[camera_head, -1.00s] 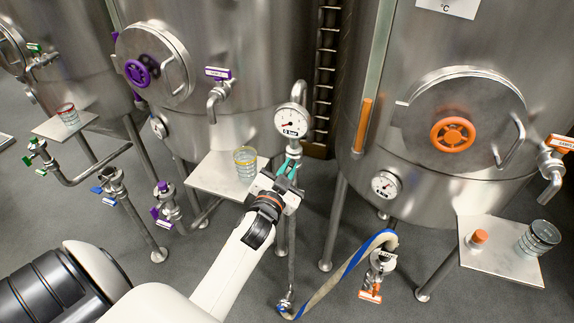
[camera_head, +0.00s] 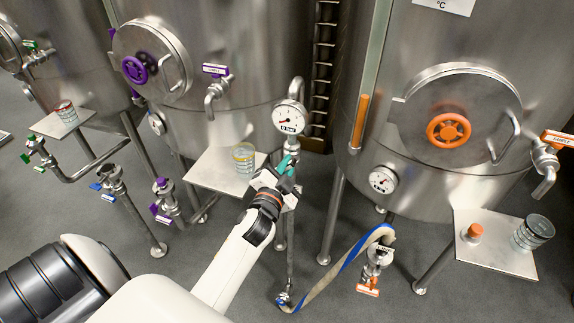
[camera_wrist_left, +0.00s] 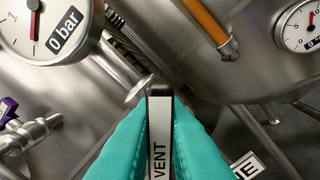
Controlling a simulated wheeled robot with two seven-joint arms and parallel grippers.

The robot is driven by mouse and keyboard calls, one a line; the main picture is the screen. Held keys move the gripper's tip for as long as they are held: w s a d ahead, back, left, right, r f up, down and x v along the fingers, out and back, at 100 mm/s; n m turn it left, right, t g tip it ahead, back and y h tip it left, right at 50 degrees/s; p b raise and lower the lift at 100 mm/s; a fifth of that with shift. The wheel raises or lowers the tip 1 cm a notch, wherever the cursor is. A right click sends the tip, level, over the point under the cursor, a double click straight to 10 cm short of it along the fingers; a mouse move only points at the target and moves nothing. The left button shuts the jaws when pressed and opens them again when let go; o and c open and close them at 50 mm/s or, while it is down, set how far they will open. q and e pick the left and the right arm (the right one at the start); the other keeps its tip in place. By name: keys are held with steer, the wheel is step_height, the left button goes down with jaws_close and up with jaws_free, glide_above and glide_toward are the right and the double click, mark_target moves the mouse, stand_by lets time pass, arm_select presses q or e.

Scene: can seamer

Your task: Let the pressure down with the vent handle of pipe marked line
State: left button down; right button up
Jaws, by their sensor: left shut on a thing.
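My left gripper (camera_head: 289,162) has teal fingers and is at the standing pipe (camera_head: 300,88), just below its round gauge (camera_head: 290,117). In the left wrist view the fingers are shut on the vent handle (camera_wrist_left: 160,135), a flat dark-edged bar with a white label reading VENT. The fingers hide the sides of the handle. A white tag (camera_wrist_left: 247,165) ending in "NE" shows behind the right finger, partly hidden. The gauge also shows in the left wrist view (camera_wrist_left: 35,25), with a plate reading 0 bar. My right gripper is not in view.
A small shelf (camera_head: 205,172) with a glass (camera_head: 243,157) is left of the pipe. A blue-edged hose (camera_head: 335,275) runs from the pipe's foot to an orange-handled valve (camera_head: 370,283). Steel tanks stand close behind, with an orange wheel (camera_head: 449,132) at right.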

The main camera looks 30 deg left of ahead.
arm_select(q)
steer(key=c, duration=1.5)
jaws_free()
steer(key=shift+s+d+f, duration=0.15)
steer(key=shift+s, duration=0.4)
steer(key=shift+b+v, duration=1.4)
steer(key=shift+v, duration=4.05)
